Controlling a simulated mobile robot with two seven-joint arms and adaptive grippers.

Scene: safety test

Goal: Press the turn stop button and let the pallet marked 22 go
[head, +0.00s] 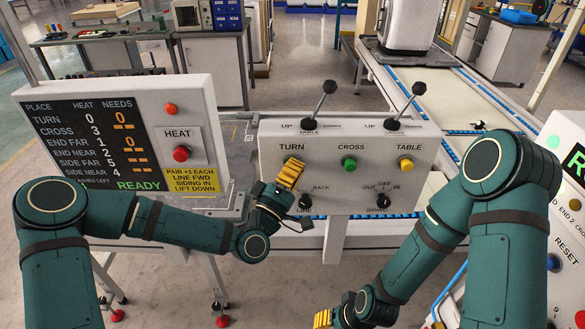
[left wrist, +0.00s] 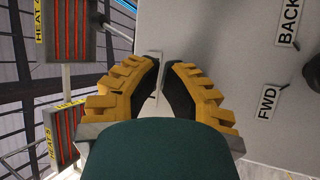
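The TURN button under the TURN label on the white control box (head: 347,190) is hidden behind my left gripper (head: 292,172). Its yellow fingers are in front of that spot; contact cannot be told. In the left wrist view the fingers (left wrist: 161,72) lean together with a narrow gap and nothing held between them. The green CROSS button (head: 349,163) and yellow TABLE button (head: 405,163) show to the right. My right gripper (head: 335,318) is low at the bottom edge, partly cut off. I cannot make out a pallet marked 22.
Two levers (head: 318,101) (head: 405,103) stand on top of the box, and black knobs (head: 305,201) (head: 383,201) sit below. A status board (head: 75,145) at left reads READY, beside a red HEAT button (head: 181,153). A conveyor (head: 455,100) runs behind.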

